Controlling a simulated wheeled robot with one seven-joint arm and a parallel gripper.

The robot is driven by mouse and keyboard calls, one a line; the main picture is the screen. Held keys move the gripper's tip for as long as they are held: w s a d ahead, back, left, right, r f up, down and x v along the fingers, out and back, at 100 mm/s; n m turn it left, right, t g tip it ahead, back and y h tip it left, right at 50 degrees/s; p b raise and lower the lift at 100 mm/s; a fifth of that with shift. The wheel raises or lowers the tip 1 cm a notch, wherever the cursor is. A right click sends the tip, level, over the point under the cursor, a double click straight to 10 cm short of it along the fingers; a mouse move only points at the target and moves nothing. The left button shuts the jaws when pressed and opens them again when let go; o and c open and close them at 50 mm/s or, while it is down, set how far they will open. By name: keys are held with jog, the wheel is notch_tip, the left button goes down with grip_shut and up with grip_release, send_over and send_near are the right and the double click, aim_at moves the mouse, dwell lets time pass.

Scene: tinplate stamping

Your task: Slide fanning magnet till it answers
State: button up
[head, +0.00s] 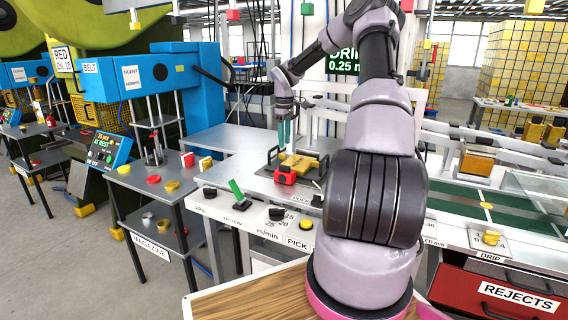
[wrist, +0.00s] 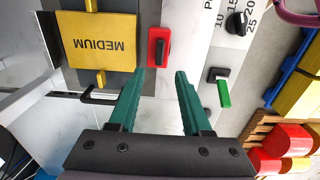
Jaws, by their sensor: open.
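A red block with a black grip (wrist: 159,48) lies just ahead of my fingertips in the wrist view and appears to be the fanning magnet. In the head view the red block (head: 285,177) sits at the front edge of the yellow sheet stack (head: 298,162). The yellow top sheet (wrist: 97,50) reads MEDIUM. My gripper (wrist: 159,74) is open, its teal fingers apart with nothing between them. In the head view my gripper (head: 285,137) points down above the back left of the stack.
A black bent bracket (wrist: 98,95) stands beside the stack near my left finger. A front panel carries a green lever (head: 237,189), black knobs (head: 277,214) and a yellow button (head: 306,225). A blue press (head: 120,80) stands left. The bare bench top (head: 215,140) is clear.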

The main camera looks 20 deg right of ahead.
aim_at(285, 173)
notch_tip(285, 173, down, 10)
jog(key=shift+f, duration=0.25)
dwell(0.3)
grip_shut()
jog(key=shift+d, duration=0.1)
dwell(1.2)
